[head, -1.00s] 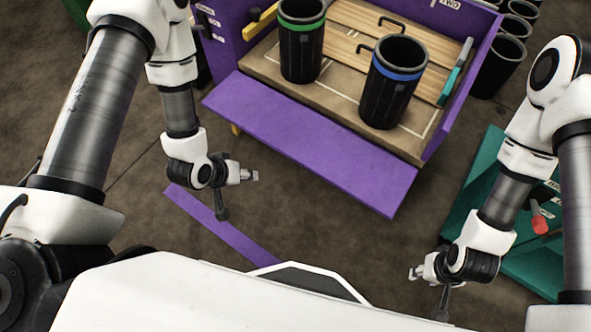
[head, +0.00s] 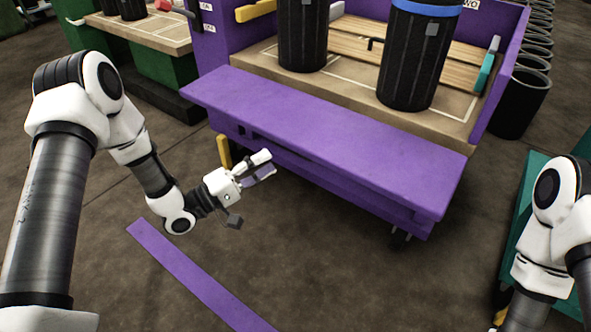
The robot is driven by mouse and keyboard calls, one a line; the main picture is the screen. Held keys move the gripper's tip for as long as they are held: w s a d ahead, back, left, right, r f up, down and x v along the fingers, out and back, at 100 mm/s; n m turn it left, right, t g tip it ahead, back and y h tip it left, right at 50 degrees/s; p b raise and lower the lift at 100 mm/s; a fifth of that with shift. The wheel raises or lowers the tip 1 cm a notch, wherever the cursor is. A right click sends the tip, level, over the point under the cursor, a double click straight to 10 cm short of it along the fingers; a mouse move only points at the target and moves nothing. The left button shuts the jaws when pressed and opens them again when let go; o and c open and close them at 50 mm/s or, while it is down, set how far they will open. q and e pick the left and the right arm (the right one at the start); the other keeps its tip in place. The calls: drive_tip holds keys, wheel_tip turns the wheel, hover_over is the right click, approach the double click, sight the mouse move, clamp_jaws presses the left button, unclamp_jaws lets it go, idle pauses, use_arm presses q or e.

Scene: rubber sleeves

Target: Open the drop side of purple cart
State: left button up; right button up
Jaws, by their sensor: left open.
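The purple cart (head: 528,45) stands ahead in the head view. Its drop side (head: 325,135) is a flat purple panel that sticks out from the front edge of the deck, lowered and roughly level, so the deck is open towards me. My left gripper (head: 268,166) is open and empty, close to the cart's front-left lower part, just below the panel's edge. Whether it touches the cart I cannot tell. My right arm shows at the right edge, but its gripper is out of the picture.
Two black bins, one with a blue band (head: 412,60), stand on the cart's deck. A yellow part (head: 224,152) is at the cart's left front. A purple strip (head: 195,275) lies on the floor. Black tubs (head: 518,100) and a teal cart (head: 522,200) are at right. A green cart (head: 150,75) is behind left.

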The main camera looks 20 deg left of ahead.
sight(304, 130)
use_arm(q)
drive_tip(key=b+x, duration=0.3)
drive_tip(key=x, duration=0.4)
drive_tip(key=shift+f+b, duration=0.1)
drive_tip(key=shift+b, duration=0.3)
use_arm(e)
drive_tip(key=f, duration=0.2)
drive_tip(key=w+f, duration=0.1)
drive_tip(key=f, duration=0.1)
drive_tip(key=shift+w+f, duration=0.15)
drive_tip(key=shift+w, duration=0.05)
use_arm(q)
drive_tip(key=shift+w+d+r, duration=0.2)
drive_tip(key=shift+d+r, duration=0.05)
use_arm(e)
drive_tip(key=shift+w, duration=0.1)
use_arm(q)
clamp_jaws()
